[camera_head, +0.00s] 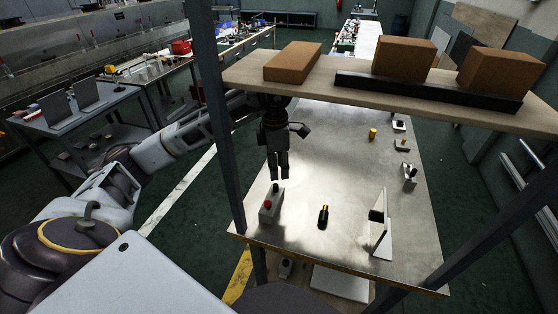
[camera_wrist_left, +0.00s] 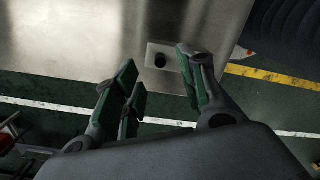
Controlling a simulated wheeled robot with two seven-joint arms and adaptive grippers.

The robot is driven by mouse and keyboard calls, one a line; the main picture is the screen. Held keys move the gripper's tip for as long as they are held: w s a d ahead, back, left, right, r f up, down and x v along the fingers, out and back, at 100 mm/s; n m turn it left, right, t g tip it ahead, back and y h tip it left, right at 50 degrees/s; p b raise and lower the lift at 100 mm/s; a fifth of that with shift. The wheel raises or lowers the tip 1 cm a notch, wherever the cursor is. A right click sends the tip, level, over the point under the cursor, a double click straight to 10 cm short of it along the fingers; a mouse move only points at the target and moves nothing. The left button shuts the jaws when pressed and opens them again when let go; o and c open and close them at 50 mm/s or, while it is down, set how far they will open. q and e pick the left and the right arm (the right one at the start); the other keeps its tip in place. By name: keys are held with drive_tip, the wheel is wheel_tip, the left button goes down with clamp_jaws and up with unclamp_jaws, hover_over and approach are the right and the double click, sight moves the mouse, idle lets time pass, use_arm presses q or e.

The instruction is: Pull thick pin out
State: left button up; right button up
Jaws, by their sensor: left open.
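A grey block (camera_head: 266,214) stands near the front left of the metal table. It has a red knob (camera_head: 267,204) and a dark upright pin (camera_head: 276,188); I cannot tell for certain that this is the thick pin. My left gripper (camera_head: 278,177) points down just above the dark pin, open and empty. In the left wrist view a round dark end (camera_wrist_left: 160,60) on a light plate shows between the spread fingers of the left gripper (camera_wrist_left: 157,72). Contact with it is not visible. My right gripper is not in view.
A wooden shelf (camera_head: 345,82) with brown boxes hangs over the table on dark posts (camera_head: 219,130). The middle of the metal table (camera_head: 335,150) is clear.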

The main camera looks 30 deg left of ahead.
sight(276, 184)
use_arm(q)
drive_tip(key=shift+s+a+r+y, duration=0.15)
drive_tip(key=shift+s+a+y, duration=0.1)
drive_tip(key=shift+y, duration=0.05)
drive_tip(key=shift+f, duration=3.8)
drive_tip(key=c, duration=0.8)
clamp_jaws()
